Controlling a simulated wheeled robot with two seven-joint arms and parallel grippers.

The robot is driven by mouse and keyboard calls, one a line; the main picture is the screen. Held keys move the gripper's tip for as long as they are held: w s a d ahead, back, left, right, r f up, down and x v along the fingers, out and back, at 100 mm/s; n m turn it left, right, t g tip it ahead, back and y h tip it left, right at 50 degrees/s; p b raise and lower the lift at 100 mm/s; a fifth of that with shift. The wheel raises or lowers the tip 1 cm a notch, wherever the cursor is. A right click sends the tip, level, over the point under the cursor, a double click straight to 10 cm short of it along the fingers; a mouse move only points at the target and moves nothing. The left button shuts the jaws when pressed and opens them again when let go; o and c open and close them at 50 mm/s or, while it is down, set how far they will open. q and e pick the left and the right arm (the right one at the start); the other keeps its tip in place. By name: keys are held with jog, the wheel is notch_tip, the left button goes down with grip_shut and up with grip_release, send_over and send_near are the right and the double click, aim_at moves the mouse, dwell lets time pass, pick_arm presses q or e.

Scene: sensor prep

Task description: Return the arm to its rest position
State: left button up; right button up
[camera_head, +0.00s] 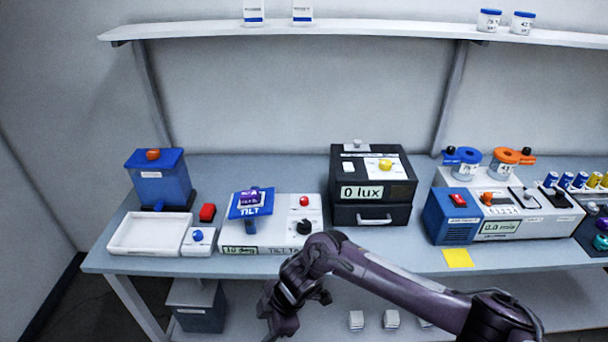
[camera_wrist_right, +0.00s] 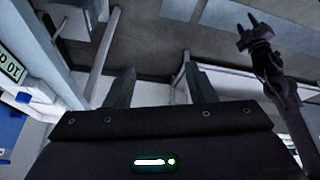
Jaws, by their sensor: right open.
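My right arm reaches in from the lower right of the head view, passing in front of the table. Its gripper (camera_head: 277,318) hangs low in front of the table's front edge, below the tilt station. In the right wrist view the two fingers of my right gripper (camera_wrist_right: 160,82) stand wide apart with nothing between them. Another dark arm shows at the right of that view, ending in a small pronged gripper (camera_wrist_right: 250,38) that looks like my left one; its jaw state is unclear. The left gripper is not in the head view.
The table (camera_head: 285,175) carries a white tray (camera_head: 147,233), a tilt station (camera_head: 270,230), a black lux box (camera_head: 372,185) and a blue-and-white instrument (camera_head: 455,217). A yellow note (camera_head: 458,258) lies near the front edge. A grey bin (camera_head: 198,306) and small white blocks sit below.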

notch_tip(320, 180, down, 17)
jog(key=w+d+m+t+y+b, duration=0.1)
jog(key=w+m+t+y+b, duration=0.2)
jog(key=m, duration=0.5)
jog(key=s+d+f+m+t+h+b, duration=0.1)
jog(key=s+d+f+m, duration=0.3)
jog(key=f, duration=0.3)
jog(key=s+d+f+m+h+b, duration=0.1)
jog(key=s+d+f, duration=0.3)
jog(key=d+f, duration=0.3)
pick_arm(q)
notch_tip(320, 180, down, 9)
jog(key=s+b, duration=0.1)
jog(key=b, duration=0.2)
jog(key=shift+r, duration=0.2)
pick_arm(e)
jog(key=s+d+f+m+h, duration=0.2)
jog(key=s+d+f, duration=0.3)
jog(key=s, duration=0.5)
jog(key=s+d+f+m+g+h, duration=0.1)
jog(key=s+d+f+m+h, duration=0.1)
jog(key=s+d+f, duration=0.4)
jog(key=s+d+f+m+g+h, duration=0.1)
jog(key=s+d+f, duration=0.5)
jog(key=s, duration=0.8)
jog(key=shift+d+f+m+h, duration=0.2)
jog(key=shift+d+m+h, duration=0.3)
jog(key=shift+d, duration=0.75)
